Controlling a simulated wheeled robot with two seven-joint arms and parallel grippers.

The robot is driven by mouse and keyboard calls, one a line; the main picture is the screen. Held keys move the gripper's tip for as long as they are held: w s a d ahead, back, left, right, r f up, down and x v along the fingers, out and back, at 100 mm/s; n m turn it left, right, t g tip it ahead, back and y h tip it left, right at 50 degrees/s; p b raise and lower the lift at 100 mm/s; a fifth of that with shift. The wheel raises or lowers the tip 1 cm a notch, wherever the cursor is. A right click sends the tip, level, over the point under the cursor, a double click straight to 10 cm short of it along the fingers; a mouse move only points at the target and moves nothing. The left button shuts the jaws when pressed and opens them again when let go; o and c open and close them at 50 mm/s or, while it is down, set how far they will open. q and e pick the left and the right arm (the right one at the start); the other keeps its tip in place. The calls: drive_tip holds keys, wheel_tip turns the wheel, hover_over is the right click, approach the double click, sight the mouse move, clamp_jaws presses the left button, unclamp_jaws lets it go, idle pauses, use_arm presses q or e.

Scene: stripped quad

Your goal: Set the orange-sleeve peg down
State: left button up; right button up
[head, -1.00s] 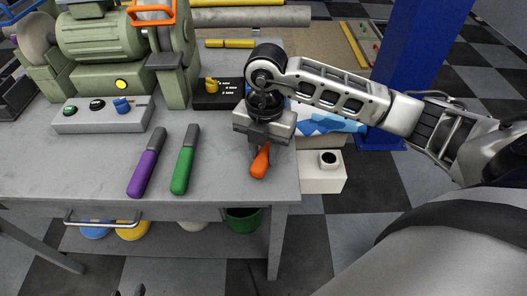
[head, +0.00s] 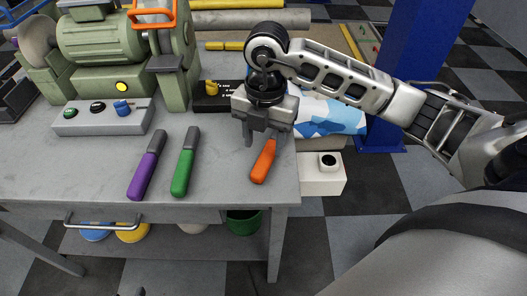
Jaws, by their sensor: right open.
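The orange-sleeve peg (head: 263,161) lies on the grey table near its right front corner, tilted a little in the picture, with its grey end pointing away under my right gripper. My right gripper (head: 261,140) is open just above and behind the orange sleeve, its fingers apart around the peg's grey end. Part of that grey end is hidden by the gripper. My left gripper is not clearly in view.
A purple peg (head: 145,172) and a green peg (head: 184,171) lie left on the table (head: 90,180). A button box (head: 100,117) and a green bench grinder (head: 110,45) stand behind them. A black box (head: 212,98) stands behind the gripper. A blue-white patterned item (head: 330,112) is at right.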

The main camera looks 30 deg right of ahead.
wheel_tip(320, 180, up, 7)
drive_tip(key=shift+w+d, duration=0.15)
drive_tip(key=shift+d, duration=0.05)
idle(0.6)
